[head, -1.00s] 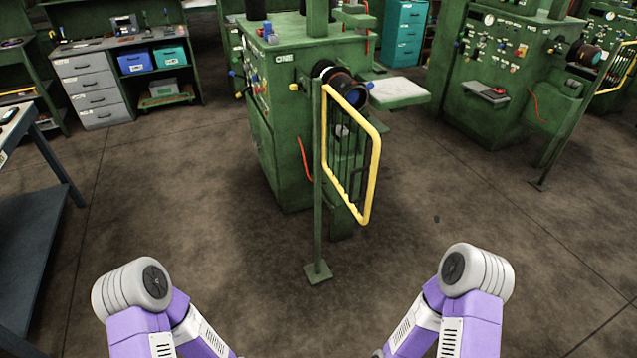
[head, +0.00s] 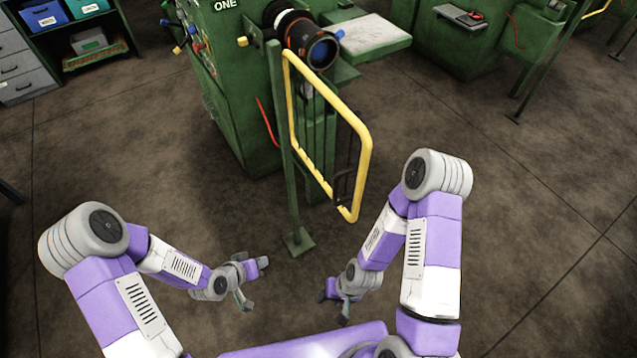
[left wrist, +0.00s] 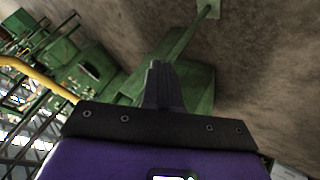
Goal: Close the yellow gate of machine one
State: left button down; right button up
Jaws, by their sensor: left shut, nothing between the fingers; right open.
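The yellow gate (head: 367,155) of machine one hangs on a green post (head: 285,165) and stands swung out from the machine, its free edge toward the right front. It has dark bars and a dark handle (head: 343,187) near the free edge. The green machine (head: 235,110) marked ONE stands behind it. My left gripper (head: 262,263) is shut and empty, low and left of the post's foot; its closed fingers also show in the left wrist view (left wrist: 163,85). My right gripper (head: 335,303) is open and empty, below the gate's lower corner. Neither touches the gate.
The post's foot plate (head: 298,242) stands on the floor in front of my grippers. A dark spindle (head: 318,50) and a pale table (head: 365,35) are behind the gate. Another green machine (head: 475,40) is at the back right. Floor is clear to the right.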

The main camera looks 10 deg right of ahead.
pick_arm(q)
jog(key=w+d+r+m+t+h+p, duration=0.1)
jog(key=w+r+m+h, duration=0.15)
jog(key=r, duration=0.25)
jog(key=w+d+r+m+t+h, duration=0.1)
jog(key=w+r+t, duration=0.15)
jog(key=r, duration=0.25)
jog(key=s+d+r+m+g+h+p, duration=0.1)
jog(key=s+r+m+g+h, duration=0.1)
jog(key=r+m+g+h, duration=0.35)
jog(key=s+d+r+m+g+h+p, duration=0.1)
jog(key=s+d+r+m+g+h, duration=0.1)
jog(key=r+m, duration=0.7)
jog(key=w+d+r+n+b, duration=0.1)
jog(key=d+n+b, duration=0.1)
jog(key=d, duration=1.1)
jog(key=shift+w+r, duration=0.25)
jog(key=shift+w, duration=0.1)
jog(key=shift+d, duration=0.1)
